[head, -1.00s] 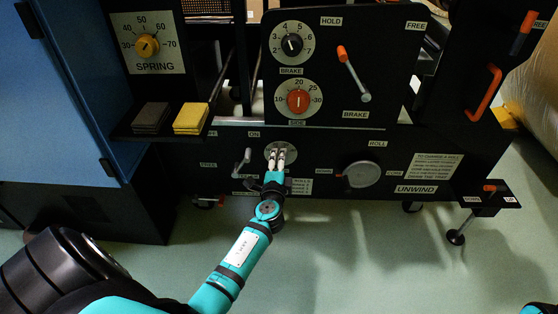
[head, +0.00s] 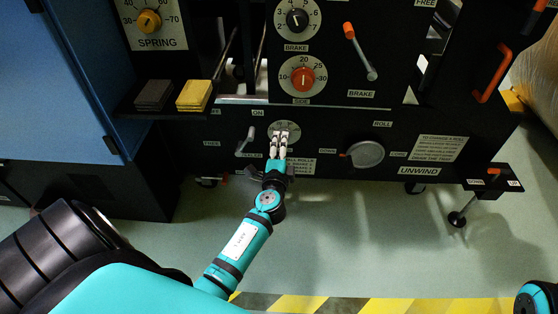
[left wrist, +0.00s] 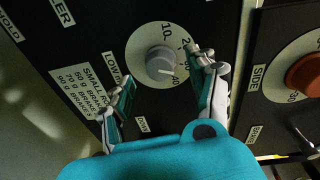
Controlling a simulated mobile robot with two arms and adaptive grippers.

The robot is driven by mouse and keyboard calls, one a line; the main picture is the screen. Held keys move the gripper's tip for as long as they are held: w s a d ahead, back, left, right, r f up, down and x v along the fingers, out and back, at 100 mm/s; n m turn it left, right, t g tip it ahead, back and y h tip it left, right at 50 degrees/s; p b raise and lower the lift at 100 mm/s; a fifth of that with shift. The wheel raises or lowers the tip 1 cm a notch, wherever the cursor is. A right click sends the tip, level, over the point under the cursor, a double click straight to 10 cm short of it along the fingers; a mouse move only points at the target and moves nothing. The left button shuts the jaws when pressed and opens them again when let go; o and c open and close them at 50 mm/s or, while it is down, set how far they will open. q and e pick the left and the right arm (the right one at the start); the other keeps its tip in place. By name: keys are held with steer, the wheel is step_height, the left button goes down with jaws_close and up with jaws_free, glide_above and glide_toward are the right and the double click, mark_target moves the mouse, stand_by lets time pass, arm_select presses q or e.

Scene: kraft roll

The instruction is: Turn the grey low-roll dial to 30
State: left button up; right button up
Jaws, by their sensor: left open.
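The grey low-roll dial (left wrist: 162,62) sits on a pale round scale on the black panel in the left wrist view. The scale reads 10, a partly hidden 20 and 40; a finger covers part of it. The dial's light mark points down and slightly right, toward the 40 side; its exact reading is unclear. My left gripper (left wrist: 166,78) is open, with one finger on each side of the dial in this view; contact cannot be told. In the head view my left gripper (head: 285,136) covers much of the dial's scale. My right gripper is out of view.
An orange side dial (head: 303,78) and a black brake dial (head: 297,20) are above. A small lever (head: 245,141) is left, and a grey roll knob (head: 366,154) right.

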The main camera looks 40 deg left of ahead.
arm_select(q)
steer(key=v, duration=0.8)
steer(key=shift+d, duration=0.15)
